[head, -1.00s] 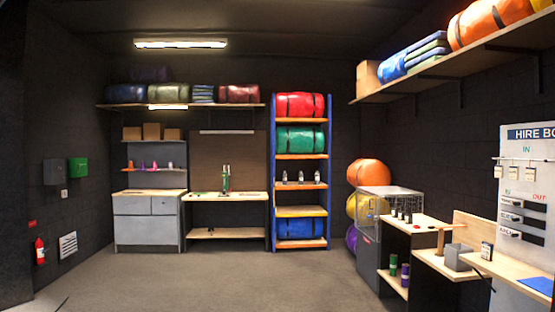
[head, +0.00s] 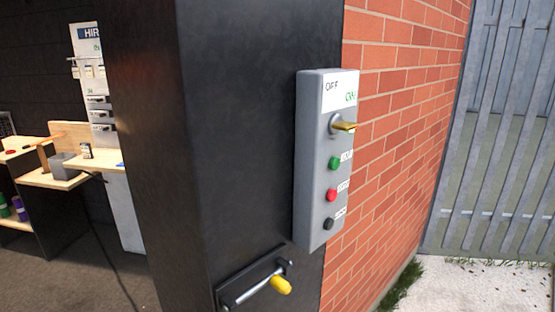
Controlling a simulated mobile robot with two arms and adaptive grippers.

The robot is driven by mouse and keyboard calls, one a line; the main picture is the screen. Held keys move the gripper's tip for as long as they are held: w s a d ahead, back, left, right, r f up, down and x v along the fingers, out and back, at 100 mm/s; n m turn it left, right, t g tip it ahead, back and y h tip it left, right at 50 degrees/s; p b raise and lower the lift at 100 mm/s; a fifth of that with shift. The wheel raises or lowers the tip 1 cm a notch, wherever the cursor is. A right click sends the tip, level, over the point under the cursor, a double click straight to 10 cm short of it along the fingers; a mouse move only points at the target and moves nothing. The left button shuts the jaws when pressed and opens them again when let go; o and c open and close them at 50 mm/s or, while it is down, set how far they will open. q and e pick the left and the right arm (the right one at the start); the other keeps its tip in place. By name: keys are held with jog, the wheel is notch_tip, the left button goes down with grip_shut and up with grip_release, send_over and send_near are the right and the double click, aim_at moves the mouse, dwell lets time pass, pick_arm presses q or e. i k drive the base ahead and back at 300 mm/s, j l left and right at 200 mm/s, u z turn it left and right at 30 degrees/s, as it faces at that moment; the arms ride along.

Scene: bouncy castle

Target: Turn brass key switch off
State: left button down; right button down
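The brass key switch (head: 343,126) sticks out from the upper part of a tall grey control box (head: 312,170) on the dark wall corner. The box's white label reads "OFF" at left and a green word that looks like "ON" at right. The key seems to point to the right, toward the green word. Below it are a green button (head: 334,163), a red button (head: 331,195) and a black button (head: 329,224). Neither of my grippers is in view.
A metal bar with a yellow end (head: 281,285) juts from the dark wall (head: 240,150) below the box. A brick wall (head: 400,120) and metal gate (head: 495,150) stand at right. A wooden counter (head: 60,180) is at left.

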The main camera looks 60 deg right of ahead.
aim_at(335, 123)
jog(key=z, duration=2.1)
